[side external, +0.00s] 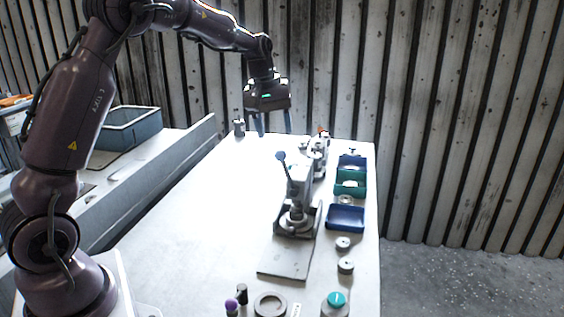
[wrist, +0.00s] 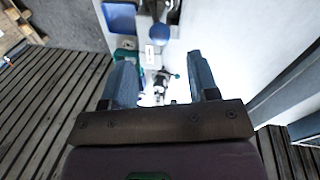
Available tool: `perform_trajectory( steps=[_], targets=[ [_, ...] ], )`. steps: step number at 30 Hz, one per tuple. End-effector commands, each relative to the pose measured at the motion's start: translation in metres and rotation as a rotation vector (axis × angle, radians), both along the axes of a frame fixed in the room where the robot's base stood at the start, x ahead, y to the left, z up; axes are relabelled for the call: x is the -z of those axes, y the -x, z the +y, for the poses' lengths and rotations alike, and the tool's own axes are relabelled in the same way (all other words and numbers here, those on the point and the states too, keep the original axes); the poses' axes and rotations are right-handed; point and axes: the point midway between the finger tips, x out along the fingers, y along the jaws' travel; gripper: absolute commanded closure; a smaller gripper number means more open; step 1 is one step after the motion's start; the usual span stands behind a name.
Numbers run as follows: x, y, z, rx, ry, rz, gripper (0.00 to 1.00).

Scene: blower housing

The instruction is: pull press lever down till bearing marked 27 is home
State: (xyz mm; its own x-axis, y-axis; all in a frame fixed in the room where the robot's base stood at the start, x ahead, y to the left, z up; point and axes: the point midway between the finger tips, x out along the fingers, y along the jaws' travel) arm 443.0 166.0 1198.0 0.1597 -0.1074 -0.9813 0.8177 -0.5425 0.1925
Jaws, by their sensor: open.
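The press (side external: 303,182) stands on the bench with its lever raised. The lever ends in a blue ball knob (side external: 281,155), which also shows in the wrist view (wrist: 159,33) at the top centre. A round grey part (side external: 296,218) sits under the press; I cannot read a 27 on it or tell how deep it is seated. My gripper (side external: 271,130) hangs above the far end of the bench, beyond the press and higher than the knob. Its two blue-grey fingers (wrist: 163,65) are spread apart, with nothing between them, and clear of the knob.
A blue bin (side external: 345,218) and a green bin (side external: 350,184) stand right of the press. Another device (side external: 318,160) stands behind it. Small grey discs (side external: 345,266), a ring (side external: 270,305) and a teal-topped part (side external: 336,300) lie near the front. The bench's left side is clear.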

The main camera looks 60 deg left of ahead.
Motion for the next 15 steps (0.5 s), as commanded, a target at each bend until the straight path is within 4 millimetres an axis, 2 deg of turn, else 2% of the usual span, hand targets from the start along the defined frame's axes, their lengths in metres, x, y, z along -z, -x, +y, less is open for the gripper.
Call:
perform_trajectory(
  steps=[1,6,10,15],
  targets=[
    [0.013,-0.001,-0.002,0.002,0.002,0.005,0.46],
    [0.048,-0.007,-0.006,0.004,0.001,0.005,0.46],
    [0.069,-0.011,-0.008,0.004,0.001,0.003,0.46],
    [0.086,-0.014,-0.010,0.003,0.000,0.001,0.46]
  ],
)
